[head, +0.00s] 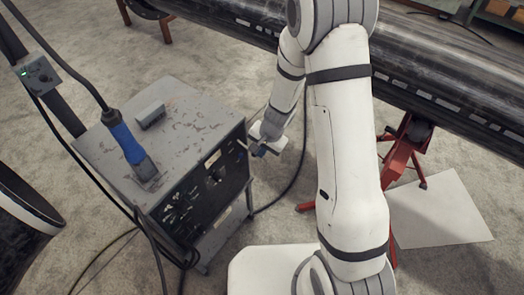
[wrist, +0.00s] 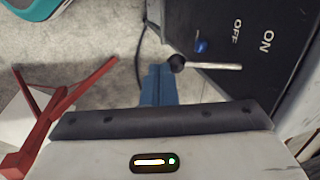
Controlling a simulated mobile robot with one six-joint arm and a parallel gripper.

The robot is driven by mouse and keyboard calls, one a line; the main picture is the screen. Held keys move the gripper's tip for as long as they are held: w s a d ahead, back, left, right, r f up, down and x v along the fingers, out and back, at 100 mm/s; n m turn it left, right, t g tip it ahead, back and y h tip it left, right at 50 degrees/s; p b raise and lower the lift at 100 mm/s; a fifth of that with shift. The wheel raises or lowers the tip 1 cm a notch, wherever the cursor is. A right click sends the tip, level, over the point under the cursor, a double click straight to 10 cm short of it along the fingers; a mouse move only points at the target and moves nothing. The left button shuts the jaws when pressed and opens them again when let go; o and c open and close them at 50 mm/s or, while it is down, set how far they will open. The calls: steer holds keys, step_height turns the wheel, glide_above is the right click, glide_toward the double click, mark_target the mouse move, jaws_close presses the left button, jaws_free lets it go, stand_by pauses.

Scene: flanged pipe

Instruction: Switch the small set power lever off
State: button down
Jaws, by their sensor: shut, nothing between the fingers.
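The small set is a worn grey metal box (head: 185,118) with a dark front panel (head: 205,183), left of my arm in the head view. In the wrist view its power lever (wrist: 212,66) is a metal rod with a black ball knob, standing out from the dark panel by the OFF and ON labels. I cannot tell which label it is set to. My gripper (wrist: 157,72) has blue fingers, shut and empty, with their tips just beside the ball knob. Whether they touch it is unclear. In the head view my gripper (head: 257,150) is at the panel's right edge.
A large dark pipe (head: 450,75) on a red stand (head: 405,150) lies behind my arm. Cables hang at the left.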

steer(key=shift+b+x, duration=0.75)
steer(key=shift+b, duration=0.25)
steer(key=shift+a, duration=0.1)
